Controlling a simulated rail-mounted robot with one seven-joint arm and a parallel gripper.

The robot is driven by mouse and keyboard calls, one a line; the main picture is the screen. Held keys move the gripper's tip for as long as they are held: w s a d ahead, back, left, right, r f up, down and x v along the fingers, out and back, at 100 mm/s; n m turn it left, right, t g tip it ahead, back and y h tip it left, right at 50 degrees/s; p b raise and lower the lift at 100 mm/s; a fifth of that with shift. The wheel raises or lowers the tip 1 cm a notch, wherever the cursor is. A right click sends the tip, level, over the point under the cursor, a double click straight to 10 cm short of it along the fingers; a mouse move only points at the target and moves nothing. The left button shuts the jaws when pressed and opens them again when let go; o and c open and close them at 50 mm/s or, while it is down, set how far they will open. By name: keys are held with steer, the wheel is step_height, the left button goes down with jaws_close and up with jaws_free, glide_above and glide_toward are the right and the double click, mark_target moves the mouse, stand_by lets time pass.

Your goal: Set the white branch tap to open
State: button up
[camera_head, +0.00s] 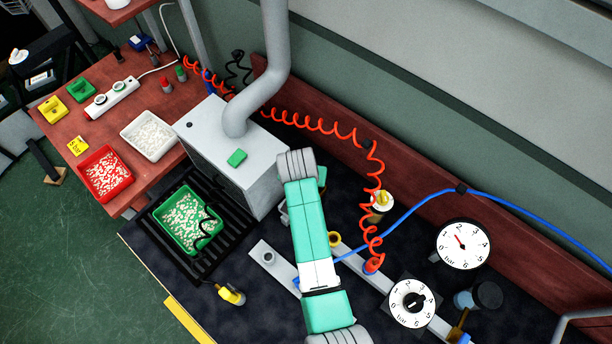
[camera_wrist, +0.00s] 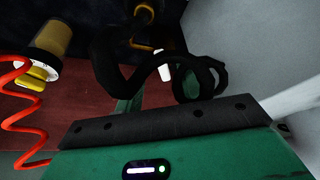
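The white branch tap cannot be made out for certain in the head view; my arm covers the middle of the pipe bar. In the wrist view a small white piece (camera_wrist: 165,72) shows between dark curved shapes, near a yellow ring (camera_wrist: 145,12); it may be the tap's lever. My gripper's green and black body (camera_wrist: 165,125) fills the lower part of the wrist view. Its fingertips are not clear there, and in the head view the arm hides them beside the grey box. I cannot tell whether it touches anything.
A grey box with a thick pipe (camera_head: 262,90) stands left of my arm. A red coiled hose (camera_head: 320,125) and blue hose (camera_head: 520,205) run along the back. A pressure gauge (camera_head: 463,244) and dial (camera_head: 411,303) stand right. A green tray (camera_head: 188,220) of pellets is left.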

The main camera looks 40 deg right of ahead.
steer(key=x, duration=0.4)
steer(key=shift+w+f+b, duration=0.1)
steer(key=shift+f+b, duration=0.25)
steer(key=shift+b, duration=0.05)
jaws_close()
steer(key=shift+d, duration=0.1)
